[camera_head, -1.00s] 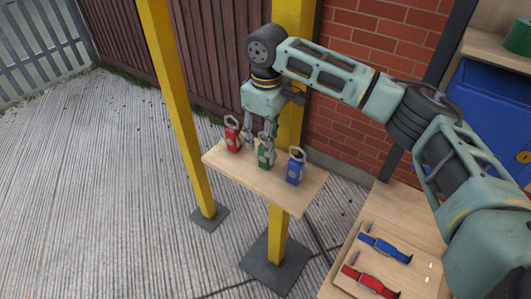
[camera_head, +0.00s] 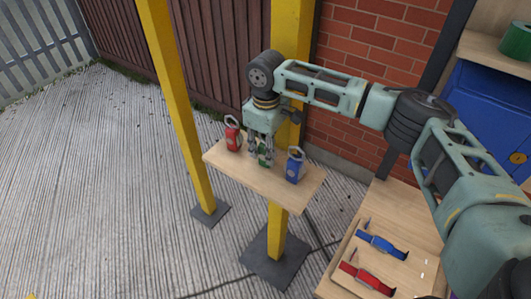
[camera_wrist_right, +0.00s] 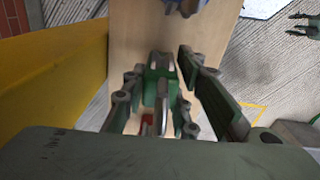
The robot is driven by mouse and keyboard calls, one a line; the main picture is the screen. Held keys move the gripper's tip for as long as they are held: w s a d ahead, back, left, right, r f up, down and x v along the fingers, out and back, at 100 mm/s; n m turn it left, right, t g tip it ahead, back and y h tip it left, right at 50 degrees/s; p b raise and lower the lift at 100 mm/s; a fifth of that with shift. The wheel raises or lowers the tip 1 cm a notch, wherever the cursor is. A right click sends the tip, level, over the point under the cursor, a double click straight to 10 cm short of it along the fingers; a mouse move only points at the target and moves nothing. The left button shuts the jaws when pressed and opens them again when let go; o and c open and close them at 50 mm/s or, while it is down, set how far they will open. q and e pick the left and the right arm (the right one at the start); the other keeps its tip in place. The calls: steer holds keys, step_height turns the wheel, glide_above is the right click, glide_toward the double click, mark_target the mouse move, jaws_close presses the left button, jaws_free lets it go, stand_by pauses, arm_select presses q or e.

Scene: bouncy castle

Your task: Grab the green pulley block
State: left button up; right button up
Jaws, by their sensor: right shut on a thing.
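The green pulley block (camera_head: 264,157) stands on a small wooden shelf (camera_head: 225,166) between a red pulley block (camera_head: 233,134) and a blue pulley block (camera_head: 295,166). My right gripper (camera_head: 262,155) comes down on it from above and is shut on it; its fingers hide much of the block. In the right wrist view the green block (camera_wrist_right: 157,88) sits between the fingers (camera_wrist_right: 160,95), with a bit of red behind it. Whether the block still touches the shelf is hard to tell.
A yellow post (camera_head: 278,225) stands beneath and behind the shelf, and another yellow post (camera_head: 178,100) stands to its left. A wooden table (camera_head: 395,215) at the lower right holds a blue strap (camera_head: 381,246) and a red strap (camera_head: 365,278). A brick wall (camera_head: 355,75) is behind.

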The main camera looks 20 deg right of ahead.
jaws_close()
steer(key=shift+r, duration=0.1)
steer(key=shift+r, duration=0.1)
